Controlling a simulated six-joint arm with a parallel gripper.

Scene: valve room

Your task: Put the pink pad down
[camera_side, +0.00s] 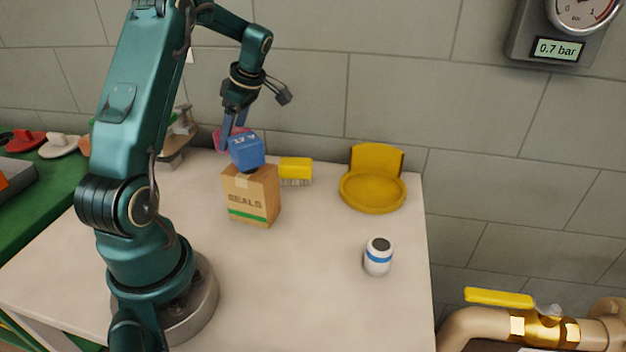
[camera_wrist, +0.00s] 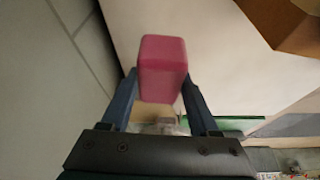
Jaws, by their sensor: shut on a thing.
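The pink pad (camera_wrist: 162,68) is between the two fingers of my gripper (camera_wrist: 158,92) in the wrist view. My gripper is shut on it. In the side view my gripper (camera_side: 232,130) points down near the back wall, behind the blue cube. There the pink pad (camera_side: 219,139) shows only in part, as the cube and the fingers cover the rest. I cannot tell from these views whether the pad touches the table.
A blue cube (camera_side: 247,151) sits on a cardboard SEALS box (camera_side: 251,196) in front of my gripper. A yellow brush (camera_side: 296,169), a yellow dish (camera_side: 373,193) and a white jar (camera_side: 378,256) stand to the right. The front middle of the table (camera_side: 300,290) is clear.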

